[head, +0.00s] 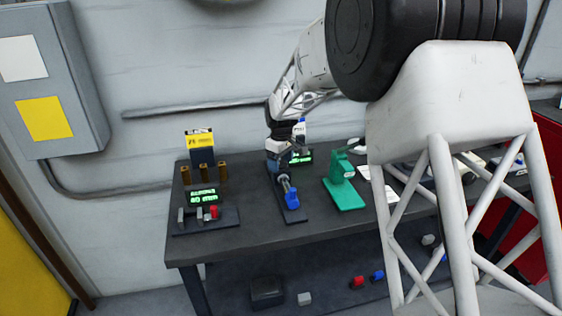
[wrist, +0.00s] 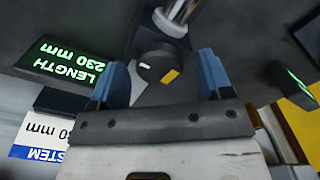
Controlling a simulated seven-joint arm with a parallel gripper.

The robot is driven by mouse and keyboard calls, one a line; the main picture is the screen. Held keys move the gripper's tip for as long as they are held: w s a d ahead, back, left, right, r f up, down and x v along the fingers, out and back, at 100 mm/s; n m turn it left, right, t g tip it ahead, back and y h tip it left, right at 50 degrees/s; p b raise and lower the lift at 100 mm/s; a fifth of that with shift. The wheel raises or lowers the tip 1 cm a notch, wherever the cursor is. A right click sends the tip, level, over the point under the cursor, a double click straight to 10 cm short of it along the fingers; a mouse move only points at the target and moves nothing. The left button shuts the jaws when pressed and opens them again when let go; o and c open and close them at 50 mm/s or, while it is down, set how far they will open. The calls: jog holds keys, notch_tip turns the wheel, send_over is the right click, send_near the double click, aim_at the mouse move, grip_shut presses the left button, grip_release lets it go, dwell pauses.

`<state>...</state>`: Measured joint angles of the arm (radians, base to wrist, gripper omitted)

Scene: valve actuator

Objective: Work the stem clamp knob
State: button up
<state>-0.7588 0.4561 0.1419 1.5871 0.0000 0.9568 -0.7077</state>
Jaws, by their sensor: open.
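The clamp knob (wrist: 158,67) shows in the wrist view as a dark round knob with a white mark and an orange-yellow mark. It sits below a shiny metal stem (wrist: 178,12). My gripper (wrist: 164,78) is open, with one blue finger on each side of the knob. I cannot tell whether the fingers touch it. In the head view my gripper (head: 279,149) is over the back of the middle fixture on the bench, and the knob is hidden there. A rod with a blue end (head: 292,199) sticks out toward the front of that fixture.
On the workbench (head: 240,233), a fixture with a red knob (head: 213,212) stands left, and a green fixture (head: 343,185) stands right. The front bench edge is mostly clear.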

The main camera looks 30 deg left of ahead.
jog(key=c, duration=0.9)
